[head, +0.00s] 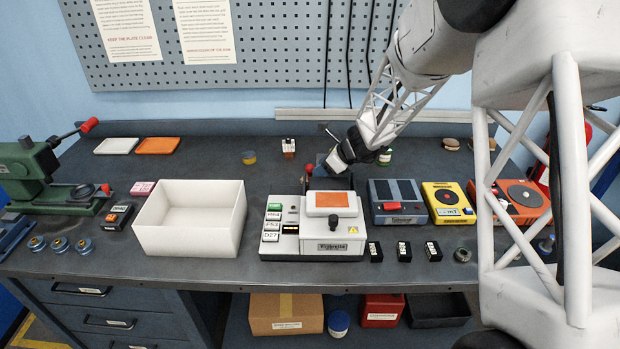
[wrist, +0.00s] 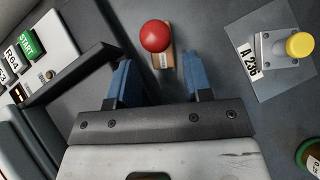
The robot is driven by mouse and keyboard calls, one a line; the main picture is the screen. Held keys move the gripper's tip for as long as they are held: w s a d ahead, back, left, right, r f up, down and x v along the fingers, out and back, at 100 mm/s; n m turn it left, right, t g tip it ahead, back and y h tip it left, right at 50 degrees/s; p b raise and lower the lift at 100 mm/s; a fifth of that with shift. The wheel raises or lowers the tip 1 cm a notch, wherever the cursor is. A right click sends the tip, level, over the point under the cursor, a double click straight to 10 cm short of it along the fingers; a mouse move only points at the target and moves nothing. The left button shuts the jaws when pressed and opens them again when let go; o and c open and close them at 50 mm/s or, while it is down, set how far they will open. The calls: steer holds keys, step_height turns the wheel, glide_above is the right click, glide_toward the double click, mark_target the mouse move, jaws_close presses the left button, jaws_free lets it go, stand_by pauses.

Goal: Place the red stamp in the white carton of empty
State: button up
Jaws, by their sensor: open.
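The red stamp shows in the wrist view as a round red knob (wrist: 155,35) on a small wooden base (wrist: 164,66) with a white label. My gripper (wrist: 159,76) is open and empty. Its two blue fingers are on either side of the stamp's line, with the knob ahead between them and apart from them. In the head view my gripper (head: 324,162) is just right of the knob. The white carton (head: 190,248) stands open, left of the machine, and looks empty inside.
The machine (head: 318,243) with its green START button stands right of the carton. A yellow-knobbed fitting (wrist: 299,45) on a plate is marked A 236. A green bottle (head: 385,157) stands at the back. The bench behind the carton is mostly clear.

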mark_target(310, 175)
steer(key=shift+w+a+f, duration=0.1)
steer(key=shift+a+f, duration=0.15)
steer(key=shift+f, duration=0.05)
steer(key=shift+f, duration=0.1)
steer(key=shift+x, duration=2.55)
steer(key=shift+a, duration=0.1)
steer(key=shift+c, duration=0.2)
steer(key=c, duration=0.7)
steer(key=shift+r, duration=5.05)
